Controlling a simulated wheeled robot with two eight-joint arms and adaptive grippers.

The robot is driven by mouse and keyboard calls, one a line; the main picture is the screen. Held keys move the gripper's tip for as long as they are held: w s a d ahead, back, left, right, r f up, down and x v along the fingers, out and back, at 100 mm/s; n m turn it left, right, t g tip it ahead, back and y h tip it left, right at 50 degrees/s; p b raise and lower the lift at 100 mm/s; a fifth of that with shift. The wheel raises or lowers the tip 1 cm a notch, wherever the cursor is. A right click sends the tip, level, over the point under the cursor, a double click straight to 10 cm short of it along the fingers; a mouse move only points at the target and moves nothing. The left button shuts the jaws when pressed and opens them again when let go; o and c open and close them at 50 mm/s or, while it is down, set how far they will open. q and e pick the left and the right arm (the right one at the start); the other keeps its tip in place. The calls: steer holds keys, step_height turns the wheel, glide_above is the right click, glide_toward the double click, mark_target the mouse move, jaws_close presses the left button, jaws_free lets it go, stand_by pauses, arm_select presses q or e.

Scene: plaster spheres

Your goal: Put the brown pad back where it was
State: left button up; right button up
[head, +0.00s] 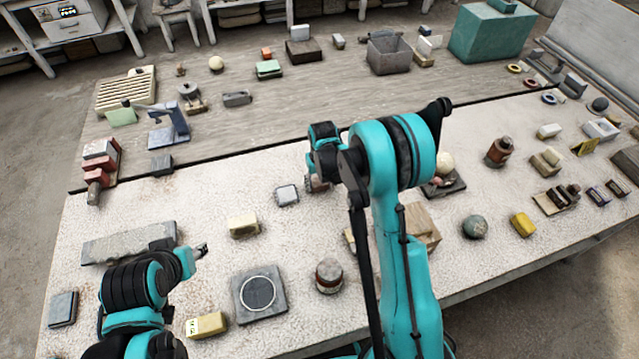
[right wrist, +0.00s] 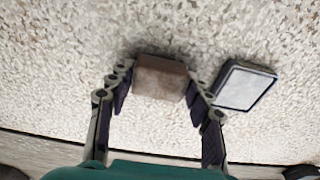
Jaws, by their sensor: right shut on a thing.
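The brown pad (right wrist: 160,77) is a small brown block between the two fingers of my right gripper (right wrist: 160,92) in the right wrist view. The fingers are shut on its sides. It is close to the speckled table top, with a dark shadow beside it; I cannot tell whether it touches. In the head view my right gripper (head: 316,184) is mostly hidden by its own arm, at the middle of the table. My left gripper (head: 203,250) is at the left over the table, apart from the pad, and too small to tell its opening.
A grey-topped square block (head: 286,195) lies just beside the pad, also in the right wrist view (right wrist: 245,87). A cream block (head: 243,226), a round-marked grey plate (head: 259,292) and a brown-banded jar (head: 328,275) stand nearer. Bare table lies left of the grey-topped block.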

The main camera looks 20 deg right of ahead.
steer(key=shift+s, duration=0.1)
steer(key=shift+f, duration=0.15)
steer(key=o, duration=1.2)
